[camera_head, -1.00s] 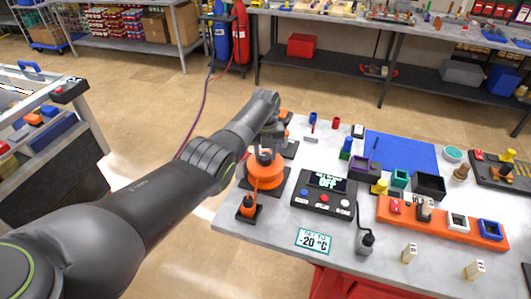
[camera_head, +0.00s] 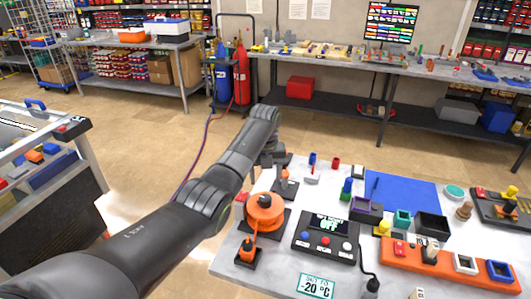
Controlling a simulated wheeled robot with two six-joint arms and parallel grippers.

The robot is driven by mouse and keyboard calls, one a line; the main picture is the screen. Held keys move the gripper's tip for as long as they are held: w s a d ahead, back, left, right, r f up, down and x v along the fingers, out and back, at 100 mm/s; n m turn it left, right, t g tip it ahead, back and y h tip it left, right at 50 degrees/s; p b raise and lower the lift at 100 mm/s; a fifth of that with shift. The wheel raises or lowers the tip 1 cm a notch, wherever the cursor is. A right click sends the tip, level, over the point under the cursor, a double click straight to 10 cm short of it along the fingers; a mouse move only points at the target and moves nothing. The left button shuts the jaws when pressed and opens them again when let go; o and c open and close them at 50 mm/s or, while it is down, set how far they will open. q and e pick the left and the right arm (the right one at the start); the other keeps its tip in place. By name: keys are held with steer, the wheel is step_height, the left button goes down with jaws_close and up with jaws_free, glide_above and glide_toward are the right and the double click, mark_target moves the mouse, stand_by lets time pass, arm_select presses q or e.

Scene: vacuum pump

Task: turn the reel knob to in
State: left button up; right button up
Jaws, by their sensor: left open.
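The orange reel (camera_head: 265,212) stands on a dark base at the left end of the white table, with a smaller orange part (camera_head: 247,248) on a dark plate in front of it. Which part is its knob, and its setting, are too small to tell. My left arm comes in from the left and passes beside the reel. My left gripper (camera_head: 271,157) is at the arm's far end, beyond and above the reel and apart from it. It is open and empty, partly hidden by the arm. My right gripper is not in view.
A black control box (camera_head: 325,238) reading OFF stands right of the reel. Another device with an orange part (camera_head: 285,187) is just behind the reel. A blue mat (camera_head: 400,192), small bins and an orange rack (camera_head: 440,262) fill the table's right side.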

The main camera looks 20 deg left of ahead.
arm_select(q)
step_height(320, 180, up, 10)
steer(key=shift+f+b, duration=0.15)
steer(key=shift+b, duration=0.2)
steer(key=shift+f, duration=0.15)
